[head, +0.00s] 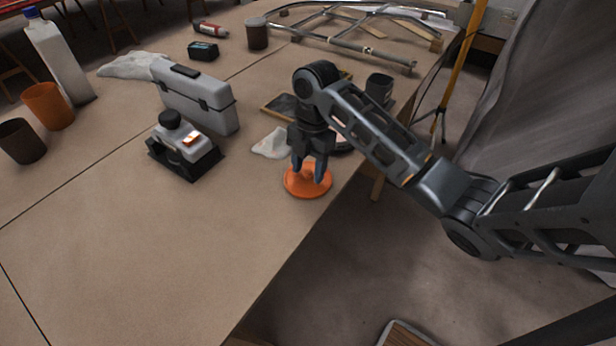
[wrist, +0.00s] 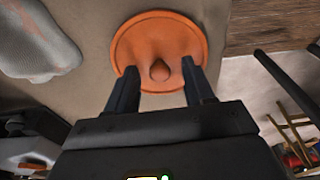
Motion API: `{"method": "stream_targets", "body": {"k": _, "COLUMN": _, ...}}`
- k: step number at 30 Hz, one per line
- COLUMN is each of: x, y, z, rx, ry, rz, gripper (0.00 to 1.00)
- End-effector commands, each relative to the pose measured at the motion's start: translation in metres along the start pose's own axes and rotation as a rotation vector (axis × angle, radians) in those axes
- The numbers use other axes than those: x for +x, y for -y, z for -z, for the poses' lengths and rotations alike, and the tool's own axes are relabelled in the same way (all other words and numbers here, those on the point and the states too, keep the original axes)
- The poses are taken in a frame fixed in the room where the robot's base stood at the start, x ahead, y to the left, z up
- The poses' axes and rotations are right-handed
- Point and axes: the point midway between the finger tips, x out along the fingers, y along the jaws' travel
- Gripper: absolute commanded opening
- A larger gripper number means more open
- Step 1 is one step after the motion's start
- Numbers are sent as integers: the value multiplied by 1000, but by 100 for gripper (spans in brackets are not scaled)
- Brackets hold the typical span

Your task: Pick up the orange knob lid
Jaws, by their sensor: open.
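The orange knob lid (head: 308,187) is a round disc lying flat on the table near its right edge. In the wrist view the lid (wrist: 150,27) shows a small knob (wrist: 160,70) at its middle. My gripper (head: 310,177) points down over the lid in the head view. In the wrist view my gripper (wrist: 163,76) is open, with one finger on each side of the knob. I cannot tell whether the fingers touch the lid. The gripper holds nothing.
A pale cloth (head: 271,143) lies just behind and left of the lid. A grey case (head: 196,97) and a black-and-white device (head: 184,146) stand to the left. A dark container (head: 379,88) stands behind my arm. The table's front left is clear.

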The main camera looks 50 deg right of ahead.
Motion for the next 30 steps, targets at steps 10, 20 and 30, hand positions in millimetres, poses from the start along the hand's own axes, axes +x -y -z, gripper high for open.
{"method": "stream_targets", "body": {"k": 10, "x": 0, "y": 0, "z": 0, "rx": 0, "ry": 0, "rz": 0, "gripper": 21}}
{"method": "stream_targets", "body": {"k": 20, "x": 0, "y": 0, "z": 0, "rx": 0, "ry": 0, "rz": 0, "gripper": 0}}
{"method": "stream_targets", "body": {"k": 30, "x": -7, "y": -1, "z": 1, "rx": -1, "ry": 1, "rz": -2, "gripper": 0}}
